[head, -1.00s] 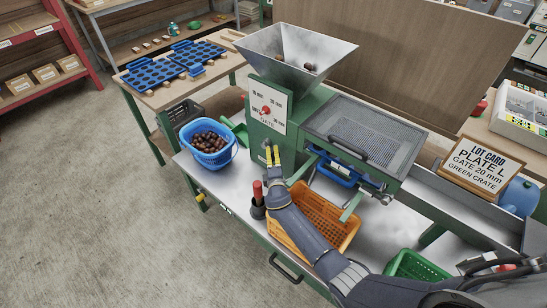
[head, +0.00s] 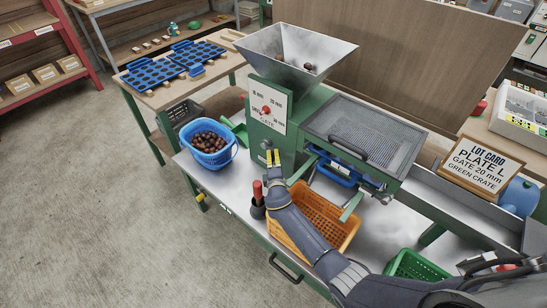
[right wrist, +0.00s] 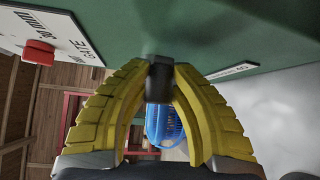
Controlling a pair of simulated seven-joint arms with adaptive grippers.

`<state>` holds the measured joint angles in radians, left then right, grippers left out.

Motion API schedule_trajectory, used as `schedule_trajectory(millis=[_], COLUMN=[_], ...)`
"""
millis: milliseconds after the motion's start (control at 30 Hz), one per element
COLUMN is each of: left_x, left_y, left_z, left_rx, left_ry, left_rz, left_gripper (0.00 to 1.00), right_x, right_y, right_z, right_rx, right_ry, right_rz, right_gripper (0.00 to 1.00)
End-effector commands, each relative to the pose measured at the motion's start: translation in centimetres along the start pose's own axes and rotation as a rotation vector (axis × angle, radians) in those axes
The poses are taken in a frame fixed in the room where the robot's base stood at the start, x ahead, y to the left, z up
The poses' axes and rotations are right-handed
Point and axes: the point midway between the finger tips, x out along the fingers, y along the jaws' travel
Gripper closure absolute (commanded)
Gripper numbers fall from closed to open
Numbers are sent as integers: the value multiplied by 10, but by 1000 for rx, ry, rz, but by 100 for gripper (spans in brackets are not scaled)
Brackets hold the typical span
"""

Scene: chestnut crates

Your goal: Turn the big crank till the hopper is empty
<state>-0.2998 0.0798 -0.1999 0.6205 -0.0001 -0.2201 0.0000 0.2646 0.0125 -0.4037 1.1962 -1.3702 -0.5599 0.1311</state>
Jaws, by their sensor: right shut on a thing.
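The grey metal hopper (head: 268,48) sits on top of the green machine (head: 262,136). A few brown chestnuts (head: 308,66) lie low inside it; its very bottom is hard to see. My right gripper (head: 273,157) is at the machine's front, below the gate plate. In the right wrist view its yellow fingers are closed on a dark grey crank handle (right wrist: 160,80). The rest of the crank is mostly hidden by the gripper; a round grey hub (head: 266,144) shows just above the fingers. My left gripper is out of view.
A blue basket of chestnuts (head: 231,156) stands left of the machine. An orange crate (head: 345,232) sits below my right arm, a green crate (head: 411,262) farther right. A red-handled tool (head: 257,190) stands close left of my forearm. The lot card (head: 482,168) is at right.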

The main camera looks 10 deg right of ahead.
Motion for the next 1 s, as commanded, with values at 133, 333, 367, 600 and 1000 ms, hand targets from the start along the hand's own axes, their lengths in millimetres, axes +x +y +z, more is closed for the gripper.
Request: schedule_trajectory(millis=[133,333,367,600,1000], left_x=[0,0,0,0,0], left_y=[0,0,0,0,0], left_z=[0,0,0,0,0], left_rx=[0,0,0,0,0], left_ry=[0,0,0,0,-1], left_rz=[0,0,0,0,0], left_gripper=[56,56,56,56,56], right_x=[2,2,3,2,2], right_y=[-2,-6,-6,-7,-6], right_z=[1,0,0,-1,-1], right_rx=[18,54,59,82,84], right_ry=[-6,-7,-7,-2,-1], right_rz=[18,56,61,86,88], right_gripper=[100,100,100,100,69])
